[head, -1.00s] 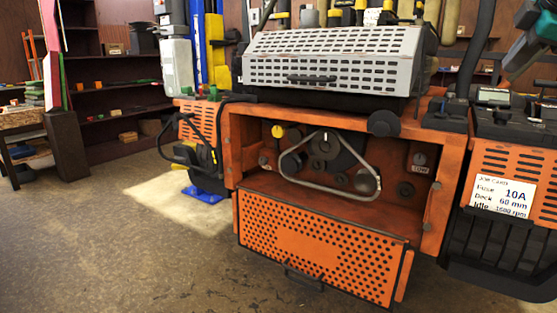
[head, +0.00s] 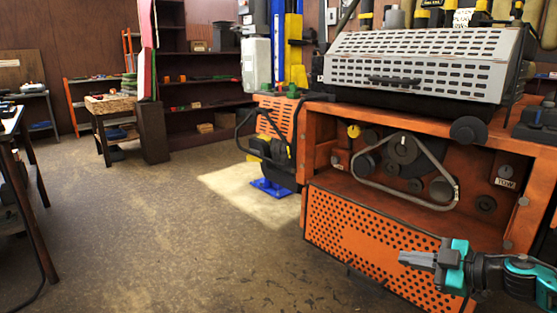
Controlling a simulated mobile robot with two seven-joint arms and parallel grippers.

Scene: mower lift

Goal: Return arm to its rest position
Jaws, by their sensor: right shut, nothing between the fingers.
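My right gripper (head: 418,259) is in the lower right of the head view, with a teal body and grey fingers pointing left. Its fingers are shut and empty, in front of the mower's perforated orange panel (head: 355,235). I cannot tell whether it touches the panel. My right arm comes in from the right edge. My left gripper is out of view. The orange mower (head: 312,150) fills the right side, with its belt (head: 367,186) and pulleys showing in the open bay. The perforated panel hangs tilted outward below the bay.
A grey slotted cover (head: 420,62) sits on top of the mower. A blue lift post (head: 278,45) stands behind it, with a blue foot (head: 270,188) on the floor. Dark shelves (head: 190,90) and a workbench (head: 112,104) stand further back. The floor at left centre is clear.

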